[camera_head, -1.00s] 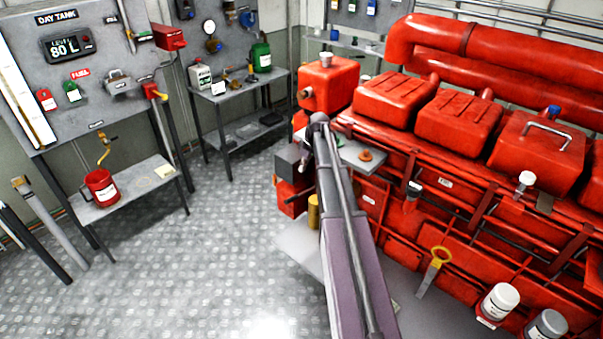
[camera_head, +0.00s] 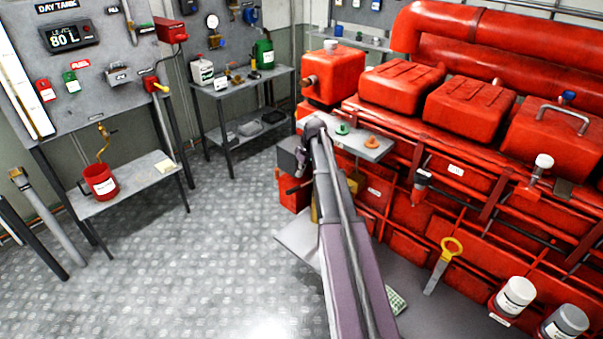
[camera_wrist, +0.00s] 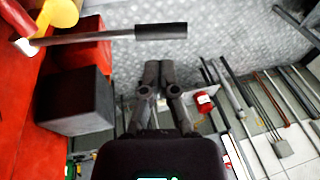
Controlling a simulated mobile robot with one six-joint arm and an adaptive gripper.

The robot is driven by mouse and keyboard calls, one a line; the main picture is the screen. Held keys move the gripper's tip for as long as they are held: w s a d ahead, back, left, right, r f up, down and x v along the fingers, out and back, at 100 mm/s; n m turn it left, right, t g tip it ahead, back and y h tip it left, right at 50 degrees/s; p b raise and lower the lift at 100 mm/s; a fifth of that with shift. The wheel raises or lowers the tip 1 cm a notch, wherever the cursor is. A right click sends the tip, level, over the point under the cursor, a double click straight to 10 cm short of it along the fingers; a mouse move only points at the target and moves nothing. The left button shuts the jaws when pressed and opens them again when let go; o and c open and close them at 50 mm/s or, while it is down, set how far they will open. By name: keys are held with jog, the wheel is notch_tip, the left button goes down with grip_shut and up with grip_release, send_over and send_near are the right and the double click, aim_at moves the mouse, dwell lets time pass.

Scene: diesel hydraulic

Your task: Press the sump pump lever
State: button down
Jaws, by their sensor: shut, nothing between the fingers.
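A lever with a black grip (camera_wrist: 160,32) and a bare metal rod lies across the top of the wrist view, beside a yellow cylinder (camera_wrist: 62,12). It runs from the red machinery at the left out over the floor. This appears to be the sump pump lever; in the head view it shows only as a small dark bar (camera_head: 298,187) left of my arm. My gripper (camera_wrist: 158,68) is shut and empty, its fingertips just below the black grip in the wrist picture. A gap shows between them there; the depth between them is unclear. In the head view my arm mostly hides the gripper.
A dark grey box (camera_wrist: 75,100) and a red box (camera_wrist: 82,45) stand close left of my fingers. The red engine (camera_head: 440,150) fills the right side. A side bench (camera_head: 135,190) with a red bucket (camera_head: 101,183) stands left. Open plate floor (camera_head: 200,265) lies between.

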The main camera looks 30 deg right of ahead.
aim_at(295, 188)
jog(key=shift+b+x, duration=2.35)
jog(key=shift+x, duration=0.4)
jog(key=shift+d+f, duration=0.1)
